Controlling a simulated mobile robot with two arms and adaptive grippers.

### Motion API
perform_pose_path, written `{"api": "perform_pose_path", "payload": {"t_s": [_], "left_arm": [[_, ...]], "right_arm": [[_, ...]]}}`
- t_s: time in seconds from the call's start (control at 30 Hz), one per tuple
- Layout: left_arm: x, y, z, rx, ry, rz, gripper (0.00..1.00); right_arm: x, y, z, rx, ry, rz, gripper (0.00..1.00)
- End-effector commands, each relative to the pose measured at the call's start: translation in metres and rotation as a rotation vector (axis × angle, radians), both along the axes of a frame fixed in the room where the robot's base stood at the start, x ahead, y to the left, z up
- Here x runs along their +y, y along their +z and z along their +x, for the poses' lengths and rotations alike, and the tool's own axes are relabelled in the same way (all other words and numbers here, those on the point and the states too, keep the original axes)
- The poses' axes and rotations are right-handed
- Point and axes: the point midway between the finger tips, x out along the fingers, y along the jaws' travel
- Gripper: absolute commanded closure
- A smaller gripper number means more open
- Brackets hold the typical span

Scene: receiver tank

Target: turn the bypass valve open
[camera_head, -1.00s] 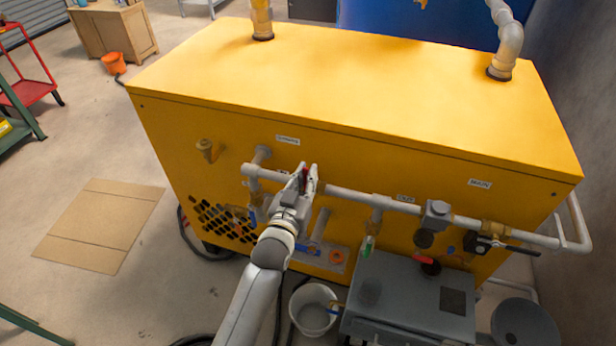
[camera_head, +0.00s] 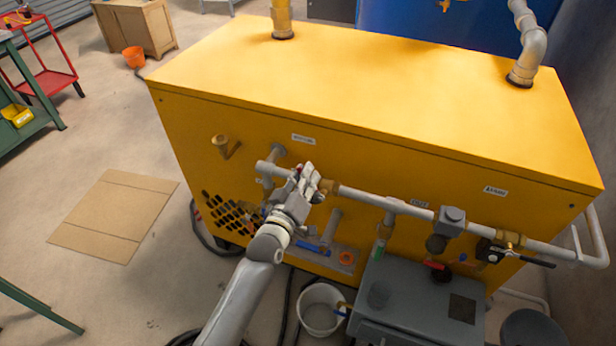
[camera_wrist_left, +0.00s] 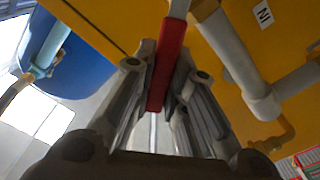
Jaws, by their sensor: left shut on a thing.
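The bypass valve shows as a brass body (camera_head: 328,187) on the grey pipe across the front of the yellow cabinet. Its red handle (camera_wrist_left: 167,65) lies between the fingers of my left gripper in the left wrist view. My left gripper (camera_head: 307,175) is shut on this handle, just left of the brass body in the head view. The fingers hide most of the handle in the head view; only a bit of red shows. My right gripper is not in view.
The yellow cabinet (camera_head: 380,85) fills the middle. A black-handled valve (camera_head: 508,243) sits on the pipe at the right. A grey tank (camera_head: 400,300) and a white bucket (camera_head: 320,309) stand below. Flat cardboard (camera_head: 115,215) lies on open floor at the left.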

Motion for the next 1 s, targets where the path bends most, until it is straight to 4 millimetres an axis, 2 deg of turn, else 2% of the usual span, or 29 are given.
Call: {"api": "perform_pose_path", "payload": {"t_s": [0.4, 0.43, 0.6, 1.0], "left_arm": [[0.0006, -0.0009, 0.0001, 0.003, 0.000, -0.009, 1.00], [0.0006, -0.0009, 0.0001, 0.004, -0.001, -0.008, 0.84], [0.0005, -0.0008, 0.0001, 0.002, 0.000, -0.008, 0.63], [0.0023, -0.0013, -0.0051, 0.004, 0.000, -0.007, 0.63]], "right_arm": [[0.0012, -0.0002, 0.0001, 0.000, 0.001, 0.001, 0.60], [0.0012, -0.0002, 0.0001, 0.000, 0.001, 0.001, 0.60], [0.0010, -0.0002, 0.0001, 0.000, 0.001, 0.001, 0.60], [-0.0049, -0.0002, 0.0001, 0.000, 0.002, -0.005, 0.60]]}}
